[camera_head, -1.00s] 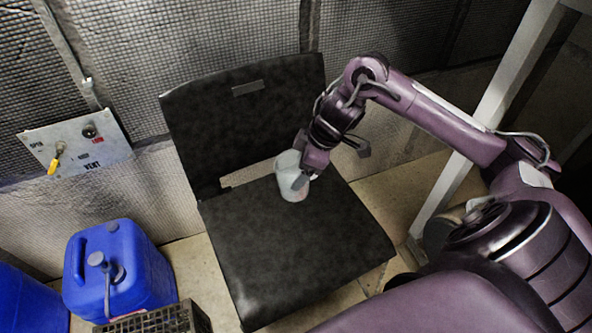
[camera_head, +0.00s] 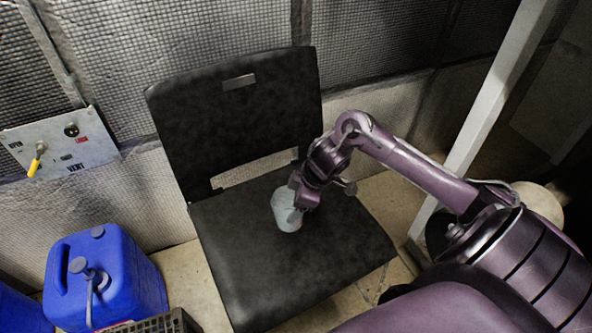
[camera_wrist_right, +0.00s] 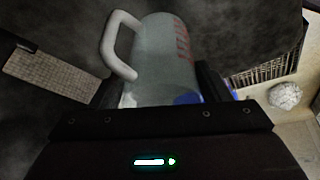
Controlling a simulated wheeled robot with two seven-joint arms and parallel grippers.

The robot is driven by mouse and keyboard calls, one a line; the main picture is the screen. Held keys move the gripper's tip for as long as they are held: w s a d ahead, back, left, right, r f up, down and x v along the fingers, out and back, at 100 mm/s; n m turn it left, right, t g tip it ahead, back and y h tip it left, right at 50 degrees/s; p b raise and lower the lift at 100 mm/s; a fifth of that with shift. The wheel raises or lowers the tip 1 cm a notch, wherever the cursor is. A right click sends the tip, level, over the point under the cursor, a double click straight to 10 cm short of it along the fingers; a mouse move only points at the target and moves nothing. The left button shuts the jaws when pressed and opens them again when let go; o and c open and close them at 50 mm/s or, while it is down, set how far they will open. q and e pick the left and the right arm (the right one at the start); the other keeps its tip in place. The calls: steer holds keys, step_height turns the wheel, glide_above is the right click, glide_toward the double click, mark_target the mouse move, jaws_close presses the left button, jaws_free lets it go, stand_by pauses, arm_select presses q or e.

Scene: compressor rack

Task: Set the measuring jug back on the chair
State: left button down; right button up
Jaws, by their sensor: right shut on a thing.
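The measuring jug (camera_head: 286,211) is pale and translucent, with red markings and a white handle that show in the right wrist view (camera_wrist_right: 165,58). My right gripper (camera_head: 296,213) is shut on the jug's side. The jug is over the middle of the black chair's seat (camera_head: 270,265) and looks close to upright. I cannot tell whether its base touches the seat. The chair's backrest (camera_head: 235,120) stands behind it. In the wrist view the jug lies between the fingers, with its handle to the left. My left gripper is not in view.
A blue jerrycan (camera_head: 105,275) and a dark crate (camera_head: 165,322) stand on the floor left of the chair. A vent panel (camera_head: 62,145) is on the mesh wall. A pale post (camera_head: 495,110) rises at the right. The seat around the jug is clear.

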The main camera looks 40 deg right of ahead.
step_height(320, 180, down, 5)
steer(key=shift+r+b, duration=0.15)
steer(key=shift+b, duration=0.55)
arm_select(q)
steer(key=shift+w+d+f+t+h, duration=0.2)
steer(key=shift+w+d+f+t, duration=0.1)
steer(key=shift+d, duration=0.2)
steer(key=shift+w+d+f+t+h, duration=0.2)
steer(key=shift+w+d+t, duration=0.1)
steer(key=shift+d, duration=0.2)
arm_select(e)
steer(key=shift+f, duration=0.2)
steer(key=o, duration=1.1)
steer(key=shift+f, duration=0.15)
